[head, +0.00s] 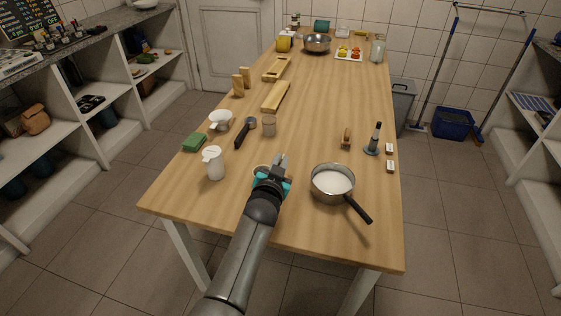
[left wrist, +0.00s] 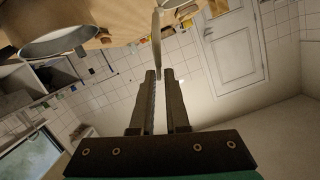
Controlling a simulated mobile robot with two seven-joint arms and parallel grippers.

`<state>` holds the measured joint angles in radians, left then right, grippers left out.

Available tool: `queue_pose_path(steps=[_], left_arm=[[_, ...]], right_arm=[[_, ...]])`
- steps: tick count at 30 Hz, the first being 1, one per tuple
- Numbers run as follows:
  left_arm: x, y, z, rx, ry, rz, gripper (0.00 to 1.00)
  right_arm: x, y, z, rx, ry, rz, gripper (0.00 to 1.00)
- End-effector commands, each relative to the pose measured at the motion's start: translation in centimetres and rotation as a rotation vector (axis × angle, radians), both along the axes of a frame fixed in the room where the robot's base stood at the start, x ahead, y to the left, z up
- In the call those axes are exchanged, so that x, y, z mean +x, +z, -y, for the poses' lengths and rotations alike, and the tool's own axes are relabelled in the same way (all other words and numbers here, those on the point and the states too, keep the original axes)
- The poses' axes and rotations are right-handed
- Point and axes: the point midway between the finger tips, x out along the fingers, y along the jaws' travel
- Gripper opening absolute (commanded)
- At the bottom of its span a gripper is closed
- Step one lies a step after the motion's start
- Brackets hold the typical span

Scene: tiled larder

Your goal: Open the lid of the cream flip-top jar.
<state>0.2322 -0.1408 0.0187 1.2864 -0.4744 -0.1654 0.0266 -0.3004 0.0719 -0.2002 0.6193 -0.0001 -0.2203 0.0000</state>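My left gripper (head: 281,160) is low over the near part of the table. In the left wrist view its fingers (left wrist: 161,75) stand slightly apart, with a narrow pale gap between them. A thin upright plate (left wrist: 156,40), seen edge-on, reaches between the fingertips; it looks like the jar's lid, and I cannot tell whether the fingers touch it. In the head view a small round rim (head: 261,169), likely the cream flip-top jar, shows just left of the gripper, which hides most of it. My right gripper is not in view.
A saucepan (head: 333,183) of white contents stands close on the right, its handle toward the near edge. A white jug (head: 214,163) stands on the left. The table's middle is mostly clear.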

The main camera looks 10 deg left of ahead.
Motion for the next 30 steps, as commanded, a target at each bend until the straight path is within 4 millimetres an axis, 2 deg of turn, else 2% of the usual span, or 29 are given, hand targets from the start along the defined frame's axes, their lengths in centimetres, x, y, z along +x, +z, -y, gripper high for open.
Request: queue_pose_path(steps=[1, 6, 17, 23, 30], left_arm=[[0.0, 0.0, 0.0, 0.0, 0.0, 0.0, 0.2], [0.0, 0.0, 0.0, 0.0, 0.0, 0.0, 0.37], [-0.6, 0.1, 0.0, 0.0, 0.0, -0.001, 0.37], [-3.0, 0.7, 0.1, -0.001, 0.0, -0.002, 0.37], [-6.9, 1.5, 0.2, -0.001, 0.0, -0.002, 0.37]], right_arm=[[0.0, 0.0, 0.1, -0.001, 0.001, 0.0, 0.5], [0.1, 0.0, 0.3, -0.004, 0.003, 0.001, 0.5], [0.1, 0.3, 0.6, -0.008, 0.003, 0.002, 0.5], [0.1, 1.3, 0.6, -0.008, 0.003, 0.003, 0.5], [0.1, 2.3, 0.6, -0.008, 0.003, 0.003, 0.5]])
